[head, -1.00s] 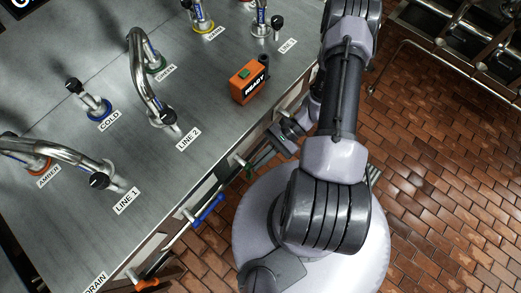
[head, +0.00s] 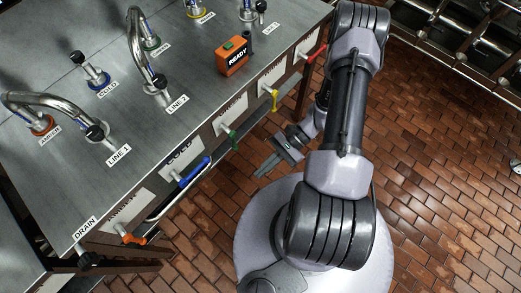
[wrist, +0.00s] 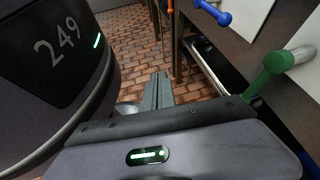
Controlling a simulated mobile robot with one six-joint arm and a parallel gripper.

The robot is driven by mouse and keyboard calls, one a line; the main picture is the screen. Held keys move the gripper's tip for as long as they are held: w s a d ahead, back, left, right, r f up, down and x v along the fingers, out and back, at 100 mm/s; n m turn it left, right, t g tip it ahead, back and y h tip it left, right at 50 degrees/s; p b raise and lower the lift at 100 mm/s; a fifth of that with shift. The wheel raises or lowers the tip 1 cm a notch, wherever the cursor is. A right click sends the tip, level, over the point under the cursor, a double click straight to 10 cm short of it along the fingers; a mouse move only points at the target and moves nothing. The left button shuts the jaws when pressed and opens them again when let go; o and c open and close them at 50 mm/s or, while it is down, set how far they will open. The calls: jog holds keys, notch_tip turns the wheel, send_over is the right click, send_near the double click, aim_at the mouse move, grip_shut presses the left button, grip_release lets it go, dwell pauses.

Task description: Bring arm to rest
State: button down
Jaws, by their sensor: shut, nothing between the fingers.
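My gripper (head: 268,167) shows in the head view beside the front of the steel counter, over the brick floor, below the lower part of my arm. It is shut and empty. In the wrist view my gripper (wrist: 159,84) points away over the floor, with its fingers together. The arm is folded close to my base. A green valve handle (wrist: 275,67) is near at the right of the wrist view, apart from the gripper; the green handle (head: 235,141) also shows on the counter front in the head view.
The counter (head: 75,165) carries faucets and an orange READY box (head: 234,57). Blue (head: 195,172), yellow (head: 274,98), red (head: 316,54) and orange (head: 132,239) handles stick out from its front. Brick floor (head: 440,160) is open at the right. A metal rack (head: 470,50) stands at upper right.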

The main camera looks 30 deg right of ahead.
jog(key=w+r+n+h, duration=0.3)
jog(key=r, duration=0.7)
jog(key=w+r+n+h, duration=0.3)
jog(key=w+r+h, duration=0.1)
jog(key=r, duration=0.7)
jog(key=s+a+r+n+t+h, duration=0.1)
jog(key=s+a+r+n+t, duration=0.1)
jog(key=r, duration=0.6)
jog(key=s+a+r+n+t+h, duration=0.2)
jog(key=s+a+r+t, duration=0.2)
jog(key=r, duration=0.5)
jog(key=shift+s+a+r+n+t, duration=0.2)
jog(key=shift+s+n+t, duration=0.2)
jog(key=shift+s+t, duration=0.4)
